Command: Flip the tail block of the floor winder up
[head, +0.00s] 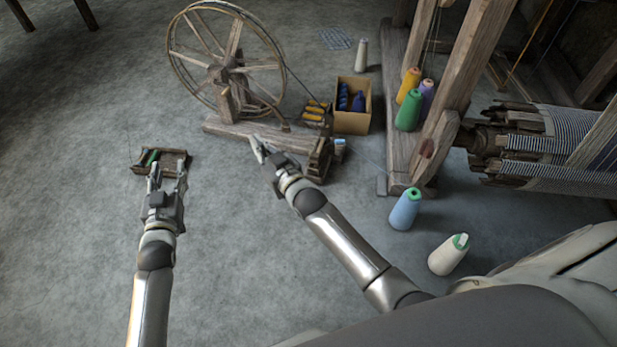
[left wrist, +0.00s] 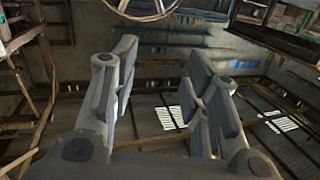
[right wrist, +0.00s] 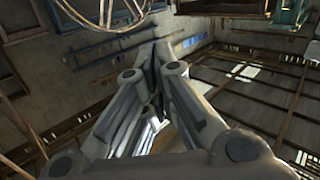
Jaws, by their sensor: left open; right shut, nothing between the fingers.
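The floor winder stands on the floor in the head view, with a large spoked wheel (head: 225,62) and a long wooden base (head: 228,128). A dark wooden block (head: 319,160), seemingly the tail block, stands at the base's right end, partly behind my right gripper. Whether it is up or down is hard to tell. My right gripper (head: 256,144) is shut and empty, in front of the base and left of that block. Its closed fingers also show in the right wrist view (right wrist: 162,62). My left gripper (head: 168,170) is open and empty; its parted fingers show in the left wrist view (left wrist: 160,70).
A small wooden tray (head: 172,158) with a green item lies just beyond my left gripper. A cardboard box (head: 353,121) stands behind the winder's right end. Thread cones (head: 405,209) stand by the loom frame (head: 450,95) at right. The floor at left is clear.

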